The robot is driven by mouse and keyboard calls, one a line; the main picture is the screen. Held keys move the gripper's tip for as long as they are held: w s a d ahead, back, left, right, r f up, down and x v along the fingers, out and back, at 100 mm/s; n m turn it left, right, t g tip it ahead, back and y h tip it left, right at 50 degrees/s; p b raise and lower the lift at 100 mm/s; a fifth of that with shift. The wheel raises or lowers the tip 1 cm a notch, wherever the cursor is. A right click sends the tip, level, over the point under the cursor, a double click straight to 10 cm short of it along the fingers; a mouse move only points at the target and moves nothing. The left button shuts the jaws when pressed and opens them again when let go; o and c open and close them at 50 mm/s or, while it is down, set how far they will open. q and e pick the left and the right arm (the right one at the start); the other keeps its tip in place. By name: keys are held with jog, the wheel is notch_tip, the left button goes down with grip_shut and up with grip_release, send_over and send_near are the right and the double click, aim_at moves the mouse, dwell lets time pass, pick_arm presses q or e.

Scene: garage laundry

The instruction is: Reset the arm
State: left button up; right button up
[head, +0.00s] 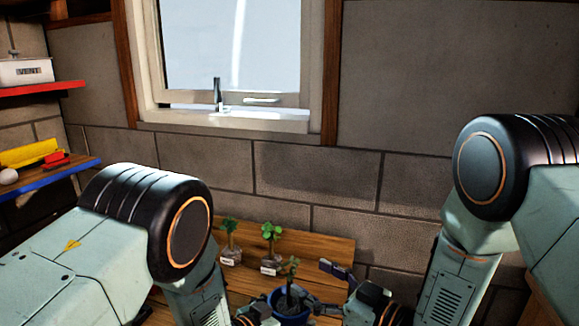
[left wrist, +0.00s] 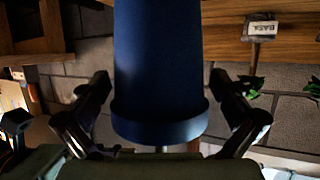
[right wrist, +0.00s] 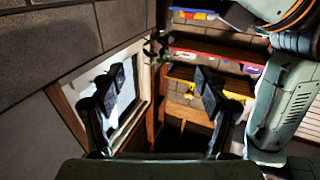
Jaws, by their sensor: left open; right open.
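A blue pot (head: 290,305) with a small green plant (head: 290,268) stands upright on the wooden table, at the bottom middle of the head view. My left gripper (left wrist: 162,90) is open, with one finger on each side of the blue pot (left wrist: 158,60) in the left wrist view; I cannot tell whether they touch it. In the head view it is mostly hidden low beside the pot. My right gripper (head: 328,284) is open just right of the pot. In the right wrist view its fingers (right wrist: 162,82) are apart with nothing between them.
Two small labelled plants (head: 230,242) and (head: 271,248) stand behind the pot on the wooden table (head: 325,246). A block wall with a window (head: 232,45) rises behind. A red shelf (head: 40,88) and a blue shelf (head: 50,178) with items are at left.

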aim_at(300, 271)
jog(key=x, duration=0.6)
jog(key=shift+w+a+f, duration=0.15)
jog(key=shift+w+a, duration=0.05)
